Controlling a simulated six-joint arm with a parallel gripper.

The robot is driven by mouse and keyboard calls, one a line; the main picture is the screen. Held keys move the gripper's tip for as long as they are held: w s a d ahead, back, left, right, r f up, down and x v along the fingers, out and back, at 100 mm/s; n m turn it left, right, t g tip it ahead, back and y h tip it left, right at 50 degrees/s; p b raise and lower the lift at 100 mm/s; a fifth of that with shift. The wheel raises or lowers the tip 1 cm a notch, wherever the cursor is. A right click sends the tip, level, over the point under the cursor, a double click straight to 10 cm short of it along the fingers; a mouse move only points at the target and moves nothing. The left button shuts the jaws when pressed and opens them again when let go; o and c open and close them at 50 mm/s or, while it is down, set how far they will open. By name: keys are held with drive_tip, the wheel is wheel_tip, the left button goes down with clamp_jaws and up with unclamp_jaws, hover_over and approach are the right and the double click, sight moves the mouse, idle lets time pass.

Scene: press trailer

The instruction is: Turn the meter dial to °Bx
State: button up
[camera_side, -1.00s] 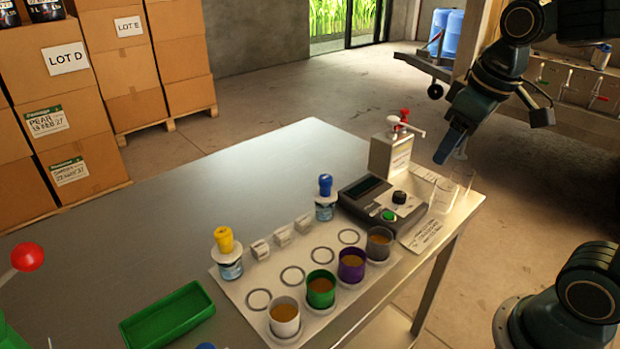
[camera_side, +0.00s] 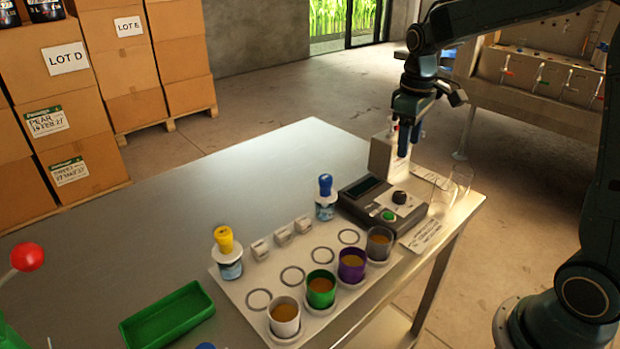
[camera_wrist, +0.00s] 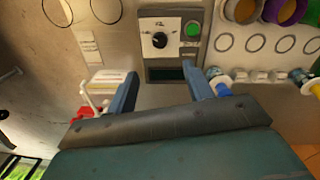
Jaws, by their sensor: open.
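The meter (camera_side: 382,204) is a dark grey box with a display, a green button (camera_side: 389,215) and a round black dial (camera_side: 400,197). In the wrist view the dial (camera_wrist: 159,40) sits on a pale panel beside the green button (camera_wrist: 193,30); its markings are too small to read. My gripper (camera_side: 403,152) is above the back of the meter, pointing down, apart from the dial. In the wrist view my gripper (camera_wrist: 172,85) is open and empty, its two fingers either side of the meter's dark display (camera_wrist: 165,73).
A pale dispenser box (camera_side: 385,158) with pump tops stands behind the meter, close to my gripper. Clear glasses (camera_side: 461,180) stand right of it. Cups with brown liquid (camera_side: 352,262) and blue-topped (camera_side: 325,197) and yellow-topped bottles (camera_side: 227,252) stand in front and left. The table's left back is clear.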

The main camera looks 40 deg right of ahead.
sight(400, 194)
drive_tip(key=shift+f, duration=0.2)
drive_tip(key=f, duration=1.3)
drive_tip(key=shift+d+f, duration=0.25)
drive_tip(key=shift+d, duration=0.15)
drive_tip(key=c, duration=1)
